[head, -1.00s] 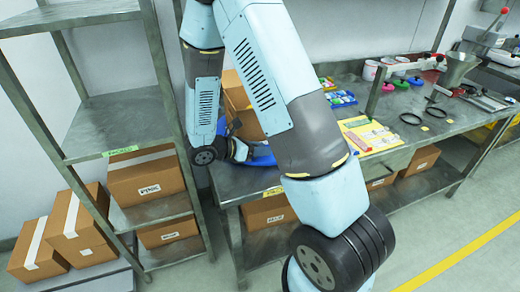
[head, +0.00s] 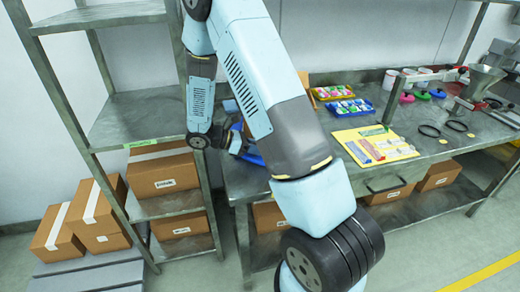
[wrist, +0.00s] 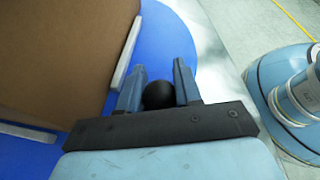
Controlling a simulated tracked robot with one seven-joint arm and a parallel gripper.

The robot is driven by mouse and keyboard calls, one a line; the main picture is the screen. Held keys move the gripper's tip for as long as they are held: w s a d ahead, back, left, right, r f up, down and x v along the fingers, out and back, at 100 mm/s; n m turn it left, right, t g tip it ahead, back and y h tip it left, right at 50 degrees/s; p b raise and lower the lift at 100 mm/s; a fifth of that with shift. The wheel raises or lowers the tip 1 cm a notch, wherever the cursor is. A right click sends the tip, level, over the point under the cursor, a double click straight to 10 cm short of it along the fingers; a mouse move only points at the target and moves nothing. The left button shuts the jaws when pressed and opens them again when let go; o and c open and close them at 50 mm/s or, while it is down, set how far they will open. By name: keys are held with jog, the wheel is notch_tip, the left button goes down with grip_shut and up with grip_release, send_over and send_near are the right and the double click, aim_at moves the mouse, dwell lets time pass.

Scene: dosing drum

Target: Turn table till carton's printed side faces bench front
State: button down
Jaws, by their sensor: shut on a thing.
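The blue turntable (wrist: 172,35) lies under my gripper in the wrist view. The large brown carton (wrist: 50,50) stands on it at the left, beside pale edge strips. My gripper (wrist: 160,92) has a round black knob (wrist: 158,96) between its fingers and is shut on it. In the head view my gripper (head: 238,145) is low over the bench's left end, with a bit of the blue turntable (head: 251,157) beside it. The carton there is mostly behind my arm; a brown sliver (head: 304,88) shows right of the arm. No print is visible on it.
The steel bench (head: 350,185) carries a yellow board (head: 375,146), colourful trays (head: 350,107) and black rings (head: 429,131). A metal shelf (head: 140,115) with boxes stands close on the left. The floor in front is clear.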

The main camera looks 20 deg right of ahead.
jog(key=shift+d, duration=0.1)
jog(key=c, duration=0.8)
grip_release()
jog(key=shift+s, duration=0.1)
jog(key=v, duration=1.4)
